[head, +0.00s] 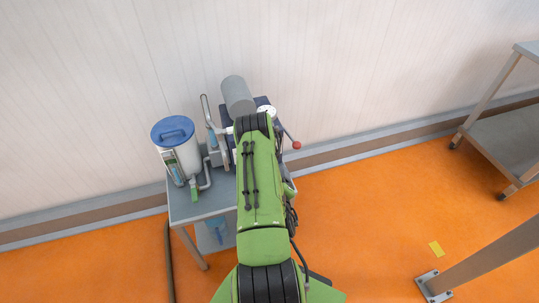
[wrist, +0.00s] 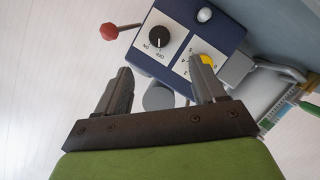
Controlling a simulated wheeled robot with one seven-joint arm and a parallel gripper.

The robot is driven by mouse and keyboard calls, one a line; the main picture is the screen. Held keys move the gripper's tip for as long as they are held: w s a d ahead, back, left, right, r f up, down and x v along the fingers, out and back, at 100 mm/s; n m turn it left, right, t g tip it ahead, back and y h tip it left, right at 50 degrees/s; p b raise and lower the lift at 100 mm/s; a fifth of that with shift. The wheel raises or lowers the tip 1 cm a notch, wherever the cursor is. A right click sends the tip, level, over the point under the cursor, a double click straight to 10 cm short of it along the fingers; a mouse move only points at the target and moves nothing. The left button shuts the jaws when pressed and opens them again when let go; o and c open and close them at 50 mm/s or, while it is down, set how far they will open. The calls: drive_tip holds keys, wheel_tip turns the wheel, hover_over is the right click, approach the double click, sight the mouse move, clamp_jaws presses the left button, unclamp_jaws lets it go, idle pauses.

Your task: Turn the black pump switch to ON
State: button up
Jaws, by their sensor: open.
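The black pump switch (wrist: 158,38) is a round knob on a white panel of a dark blue control box (wrist: 185,22) in the wrist view. ON and OFF labels sit beside it, and its white mark appears to point toward OFF. My gripper (wrist: 161,66) is open and empty. Its two fingers lie below the switch in the picture, apart from it, and the right finger partly covers a yellow knob (wrist: 208,60) on the neighbouring numbered panel. In the head view my green arm hides the gripper and switch.
A red ball-ended lever (wrist: 110,31) sticks out beside the box; it also shows in the head view (head: 297,145). A blue-lidded container (head: 172,132) and grey cylinder (head: 236,92) stand on a grey cart (head: 216,202) by the wall. A metal table (head: 510,135) stands right.

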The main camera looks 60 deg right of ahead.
drive_tip(key=b+x, duration=0.1)
drive_tip(key=x, duration=1.3)
drive_tip(key=shift+r, duration=0.2)
drive_tip(key=shift+w+a, duration=0.1)
drive_tip(key=shift+w, duration=0.05)
